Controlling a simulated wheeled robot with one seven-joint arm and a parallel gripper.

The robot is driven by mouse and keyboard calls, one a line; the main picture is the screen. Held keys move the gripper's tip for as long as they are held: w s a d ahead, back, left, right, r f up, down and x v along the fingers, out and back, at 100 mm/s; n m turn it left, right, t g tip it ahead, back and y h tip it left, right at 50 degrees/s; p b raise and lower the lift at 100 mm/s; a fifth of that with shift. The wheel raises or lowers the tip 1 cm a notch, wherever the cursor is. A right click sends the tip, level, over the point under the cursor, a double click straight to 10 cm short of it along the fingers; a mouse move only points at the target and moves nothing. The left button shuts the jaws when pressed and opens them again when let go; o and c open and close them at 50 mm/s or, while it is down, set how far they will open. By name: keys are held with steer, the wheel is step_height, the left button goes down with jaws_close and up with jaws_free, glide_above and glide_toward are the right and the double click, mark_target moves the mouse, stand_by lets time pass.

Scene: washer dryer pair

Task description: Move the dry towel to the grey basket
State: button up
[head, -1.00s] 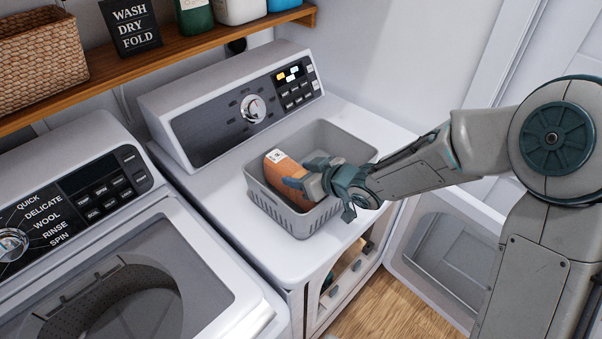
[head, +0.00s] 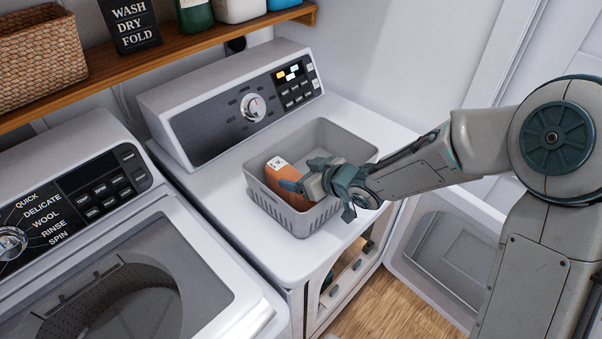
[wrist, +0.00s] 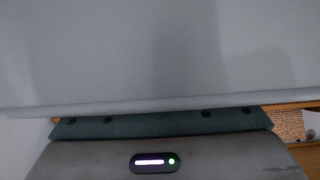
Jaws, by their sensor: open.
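An orange-brown folded towel (head: 281,176) with a small white label lies inside the grey basket (head: 283,219), toward its left side. The grey basket stands on top of the dryer, the right-hand machine. My gripper (head: 294,186) is at the basket, its fingers open beside the towel's right side. In the head view the gripper hides part of the towel and of the basket's inside.
The dryer (head: 228,225) has its door (head: 440,248) open at the right, below my arm. A wooden shelf (head: 165,52) above holds a wicker basket (head: 40,60), a sign and bottles. The dryer top is clear around the basket.

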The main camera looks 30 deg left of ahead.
steer(key=p+v, duration=0.2)
steer(key=v, duration=1)
steer(key=shift+r, duration=0.25)
steer(key=w+d+r+m+t+h, duration=0.35)
steer(key=d+h, duration=0.25)
steer(key=d, duration=0.6)
steer(key=w+d+r+m+t+h, duration=0.2)
steer(key=d+m+h, duration=0.3)
steer(key=d, duration=0.6)
steer(key=s+d+r+m+g, duration=0.1)
steer(key=s+d+m+g, duration=0.1)
steer(key=s, duration=0.6)
steer(key=s+d+r+m+g, duration=0.1)
steer(key=s+d+m+g, duration=0.2)
steer(key=s+d, duration=0.3)
steer(key=shift+s+r+m+h, duration=0.15)
steer(key=shift+s+m+h, duration=0.3)
steer(key=shift+s, duration=0.75)
steer(key=shift+d, duration=0.15)
